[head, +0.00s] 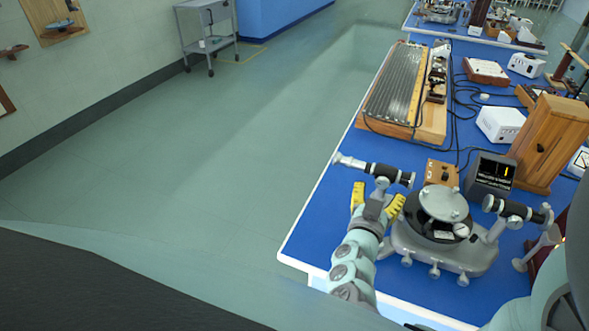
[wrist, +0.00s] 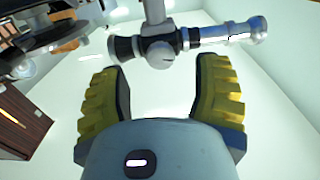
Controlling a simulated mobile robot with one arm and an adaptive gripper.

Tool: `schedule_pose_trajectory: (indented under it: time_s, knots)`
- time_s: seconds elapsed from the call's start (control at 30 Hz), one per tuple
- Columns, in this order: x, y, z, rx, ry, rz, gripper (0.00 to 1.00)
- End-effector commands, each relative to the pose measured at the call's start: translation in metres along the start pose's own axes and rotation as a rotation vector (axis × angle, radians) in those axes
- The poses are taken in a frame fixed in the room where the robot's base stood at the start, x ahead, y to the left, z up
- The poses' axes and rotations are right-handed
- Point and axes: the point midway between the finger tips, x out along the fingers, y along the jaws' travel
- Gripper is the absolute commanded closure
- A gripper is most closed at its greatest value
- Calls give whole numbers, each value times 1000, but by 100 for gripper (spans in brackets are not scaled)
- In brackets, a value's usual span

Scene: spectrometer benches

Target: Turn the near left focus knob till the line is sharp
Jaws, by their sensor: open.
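The near spectrometer (head: 466,256) stands on the blue bench with a round table on top. Its left tube (head: 385,172) is black and silver and points out over the bench's left side. In the wrist view this tube (wrist: 215,36) crosses above the fingers, with a dark ringed part and a small knob-like piece (wrist: 160,52) near its middle. I cannot tell for sure which part is the focus knob. My gripper (head: 377,198) has yellow ribbed fingers and is open beside the left tube. In the wrist view the gap between the fingertips (wrist: 160,75) is empty, just short of the tube.
A wooden box (head: 441,173) sits behind the round table. A second tube (head: 517,209) is at the right. A long grating-like rig (head: 398,85) lies farther back. The floor left is clear.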

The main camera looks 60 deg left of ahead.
Motion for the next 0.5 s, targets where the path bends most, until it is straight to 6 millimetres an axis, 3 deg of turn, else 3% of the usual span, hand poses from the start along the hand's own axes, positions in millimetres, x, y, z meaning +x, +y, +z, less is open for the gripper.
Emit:
schedule_pose_trajectory:
  time_s: [0.3, 0.5]
  knots:
    - [-59, -1, 1, 0, -3, -5, 37]
    - [-77, -2, 0, 0, 0, -7, 37]
